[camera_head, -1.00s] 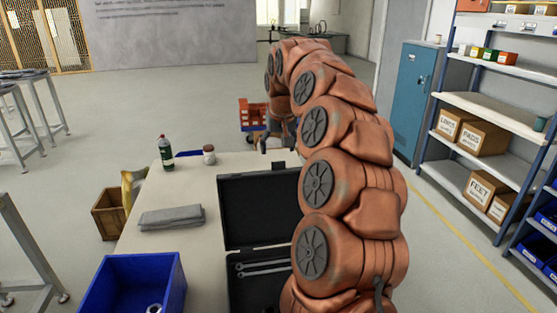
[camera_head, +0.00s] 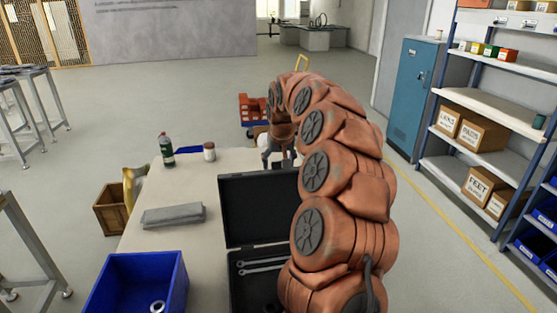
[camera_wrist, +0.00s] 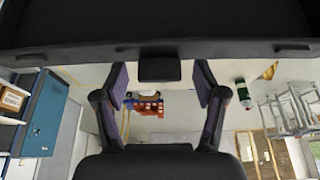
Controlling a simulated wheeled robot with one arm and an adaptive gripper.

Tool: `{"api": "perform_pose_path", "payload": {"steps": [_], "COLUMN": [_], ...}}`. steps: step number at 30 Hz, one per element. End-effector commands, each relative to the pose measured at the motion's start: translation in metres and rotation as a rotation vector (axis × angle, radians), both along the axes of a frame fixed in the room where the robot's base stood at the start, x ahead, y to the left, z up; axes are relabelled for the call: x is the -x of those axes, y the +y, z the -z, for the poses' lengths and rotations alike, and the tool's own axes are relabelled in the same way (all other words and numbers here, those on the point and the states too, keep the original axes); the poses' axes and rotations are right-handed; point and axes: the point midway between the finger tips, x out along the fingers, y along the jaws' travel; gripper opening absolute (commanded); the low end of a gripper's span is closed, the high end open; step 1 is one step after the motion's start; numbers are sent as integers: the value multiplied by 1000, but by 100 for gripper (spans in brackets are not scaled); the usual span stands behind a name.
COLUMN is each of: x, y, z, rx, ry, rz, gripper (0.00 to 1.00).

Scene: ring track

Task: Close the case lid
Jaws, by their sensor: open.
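The black case lid (camera_head: 252,208) stands upright and open on the table. Part of the case tray (camera_head: 240,271) shows below it, with wrenches (camera_head: 262,265) inside; my arm hides its right side. In the wrist view the lid (camera_wrist: 160,22) spans the top of the picture, with a latch tab (camera_wrist: 159,68) at its edge. My gripper (camera_wrist: 162,92) is open, its two fingers apart on either side of that tab and nothing between them. In the head view my gripper (camera_head: 280,155) is near the table's far edge, beyond the lid, partly hidden by my arm.
A blue bin (camera_head: 130,285) stands at the table's front left. A grey folded cloth (camera_head: 173,215), a green bottle (camera_head: 167,150) and a small white jar (camera_head: 210,152) rest on the table (camera_head: 190,185). A shelf (camera_head: 490,150) stands at the right.

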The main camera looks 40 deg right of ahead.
Motion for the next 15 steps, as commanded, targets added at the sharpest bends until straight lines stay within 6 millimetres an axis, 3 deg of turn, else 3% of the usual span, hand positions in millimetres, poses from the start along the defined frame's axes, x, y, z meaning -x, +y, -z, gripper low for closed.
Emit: {"api": "perform_pose_path", "payload": {"steps": [4, 15], "x": [0, 0], "y": [0, 0], "z": [0, -1], "rx": [0, 0], "ry": [-1, -2], "rz": [0, 1], "gripper": [71, 32]}}
